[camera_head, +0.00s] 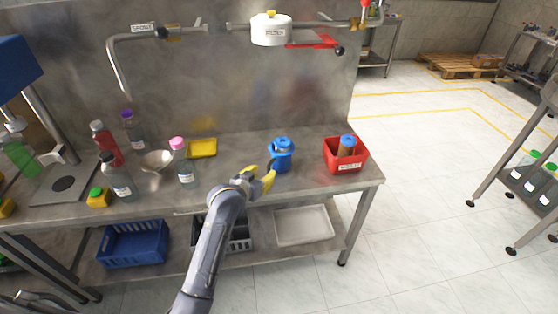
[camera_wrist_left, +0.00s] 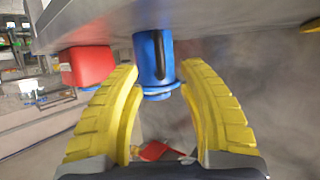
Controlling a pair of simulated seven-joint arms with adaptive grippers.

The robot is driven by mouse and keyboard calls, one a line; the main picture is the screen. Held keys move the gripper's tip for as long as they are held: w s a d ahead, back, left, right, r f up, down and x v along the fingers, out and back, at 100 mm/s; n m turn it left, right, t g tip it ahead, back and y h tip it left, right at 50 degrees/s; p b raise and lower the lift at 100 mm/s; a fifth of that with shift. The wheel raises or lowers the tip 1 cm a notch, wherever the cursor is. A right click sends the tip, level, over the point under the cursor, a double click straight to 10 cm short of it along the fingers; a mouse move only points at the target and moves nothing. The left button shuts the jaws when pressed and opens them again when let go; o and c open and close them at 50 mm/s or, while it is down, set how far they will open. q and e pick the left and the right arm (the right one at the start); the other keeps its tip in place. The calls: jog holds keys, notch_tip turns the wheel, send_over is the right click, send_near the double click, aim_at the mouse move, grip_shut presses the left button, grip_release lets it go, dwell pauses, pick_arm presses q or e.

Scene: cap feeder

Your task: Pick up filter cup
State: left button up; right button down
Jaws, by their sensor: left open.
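The blue cup (camera_head: 281,158), which I take to be the filter cup, stands upright on the metal bench, right of centre. In the left wrist view the blue cup (camera_wrist_left: 153,60) appears upside down with a dark handle, ahead of the fingertips and roughly centred between them. My left gripper (camera_head: 262,178) is open and empty, just left of and in front of the cup. Its yellow fingers (camera_wrist_left: 160,88) are spread wide in the wrist view. I see no contact with the cup. My right gripper is not in view.
A red bin (camera_head: 345,164) with a blue-capped item stands right of the cup. A yellow tray (camera_head: 202,148), a pink-capped bottle (camera_head: 184,170) and a metal bowl (camera_head: 157,160) are to the left. A white housing labelled filter (camera_head: 271,32) hangs above the bench.

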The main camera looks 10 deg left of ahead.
aim_at(268, 171)
pick_arm(q)
jog(key=shift+x, duration=2.85)
jog(key=shift+f, duration=0.15)
jog(key=shift+c, duration=0.4)
jog(key=shift+s, duration=0.1)
grip_shut()
